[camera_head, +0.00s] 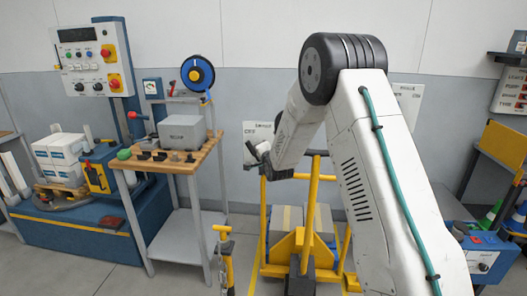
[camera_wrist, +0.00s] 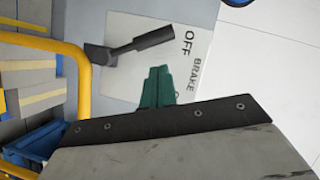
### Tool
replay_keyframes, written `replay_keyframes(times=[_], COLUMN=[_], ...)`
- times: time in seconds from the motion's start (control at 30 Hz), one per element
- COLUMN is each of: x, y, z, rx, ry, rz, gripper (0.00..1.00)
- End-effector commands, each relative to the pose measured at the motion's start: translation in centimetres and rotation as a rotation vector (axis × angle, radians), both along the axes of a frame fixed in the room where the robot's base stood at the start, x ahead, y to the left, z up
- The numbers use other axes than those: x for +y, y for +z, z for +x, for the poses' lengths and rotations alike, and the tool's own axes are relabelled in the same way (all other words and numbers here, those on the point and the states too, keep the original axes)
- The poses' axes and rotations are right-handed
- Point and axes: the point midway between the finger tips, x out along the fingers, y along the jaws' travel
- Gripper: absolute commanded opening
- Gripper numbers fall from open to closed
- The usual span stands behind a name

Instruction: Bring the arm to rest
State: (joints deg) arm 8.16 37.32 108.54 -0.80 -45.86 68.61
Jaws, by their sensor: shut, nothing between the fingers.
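My arm reaches from the right of the head view towards the wall, bent at a black joint, with its end beside a white wall plate (camera_head: 257,133). In the wrist view, my gripper (camera_wrist: 157,80) shows as two green fingers close together, shut and empty. They lie in front of the white plate marked "OFF" and "BRAKE" (camera_wrist: 206,48). A black lever (camera_wrist: 145,41) on that plate is tilted and stands apart from the fingertips. In the head view my arm's end hides part of the plate.
A yellow-framed cart (camera_head: 264,243) with grey boxes stands below my arm; its yellow rail (camera_wrist: 80,95) passes close by in the wrist view. A wooden-topped bench (camera_head: 150,163) stands left of it. A blue machine (camera_head: 78,232) is farther left, and a blue box (camera_head: 490,252) is at right.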

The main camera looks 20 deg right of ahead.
Motion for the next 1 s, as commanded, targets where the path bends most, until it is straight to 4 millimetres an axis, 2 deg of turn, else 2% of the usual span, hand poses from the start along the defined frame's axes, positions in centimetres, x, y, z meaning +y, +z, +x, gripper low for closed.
replay_keyframes(times=[0.2,0.4,0.47,0.57,0.63,0.7,0.77,0.87,1.0], x=[-0.2,-0.8,-0.8,-0.7,-0.4,0.1,0.7,2.0,3.9], y=[0.4,0.2,-0.6,-3.6,-6.5,-7.7,-7.9,-7.0,-4.0], z=[-1.4,-1.6,-1.8,-3.0,-5.0,-7.5,-9.8,-14.5,-22.1], rx=[0.0,0.013,0.059,0.205,0.357,0.497,0.608,0.785,0.996], ry=[-0.005,-0.006,0.001,0.029,0.067,0.119,0.173,0.283,0.464], rz=[0.0,-0.027,-0.059,-0.127,-0.183,-0.243,-0.293,-0.373,-0.469], gripper=[0.0,0.0,0.0,0.0,0.0,0.0,0.0,0.0,0.0])
